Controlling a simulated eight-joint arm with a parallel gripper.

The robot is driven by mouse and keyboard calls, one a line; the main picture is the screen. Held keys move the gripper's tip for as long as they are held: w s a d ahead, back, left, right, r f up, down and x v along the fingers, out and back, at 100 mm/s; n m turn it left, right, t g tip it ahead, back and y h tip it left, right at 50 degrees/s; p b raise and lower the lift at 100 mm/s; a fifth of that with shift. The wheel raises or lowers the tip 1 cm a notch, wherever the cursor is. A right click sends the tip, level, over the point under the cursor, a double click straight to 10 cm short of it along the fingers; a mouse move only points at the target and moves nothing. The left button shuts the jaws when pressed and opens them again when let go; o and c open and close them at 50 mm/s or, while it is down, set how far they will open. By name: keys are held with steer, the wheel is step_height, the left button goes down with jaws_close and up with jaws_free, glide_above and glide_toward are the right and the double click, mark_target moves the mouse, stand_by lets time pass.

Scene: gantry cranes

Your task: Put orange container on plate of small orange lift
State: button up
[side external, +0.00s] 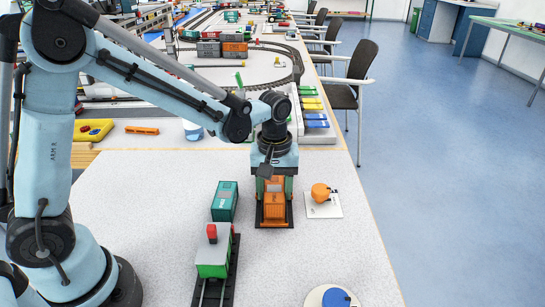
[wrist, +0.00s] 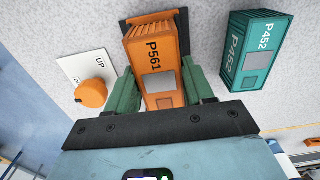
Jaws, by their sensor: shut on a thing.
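The orange container (side external: 274,205), marked P561, is upright between my gripper's fingers. It also shows in the wrist view (wrist: 157,65). My gripper (wrist: 163,90) is shut on it, with a green finger on each long side. A dark, flat base (side external: 260,222) shows around the container's lower edges; I cannot tell whether the container touches it or hangs just above it. I cannot tell whether this base is the small orange lift's plate. A white card marked UP (wrist: 82,68) with an orange knob (wrist: 91,93) lies beside it.
A teal container (side external: 224,201), marked P452, stands close to the left. A green and white rail vehicle (side external: 213,256) is on a dark track in front. A white disc with a blue top (side external: 336,298) is near the front edge. Colored blocks (side external: 313,104) sit behind.

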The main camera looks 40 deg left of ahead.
steer(key=shift+f, duration=0.65)
stand_by(0.9)
steer(key=o, duration=1.1)
steer(key=shift+c, duration=0.2)
steer(key=shift+r, duration=3.5)
steer(key=shift+r, duration=0.1)
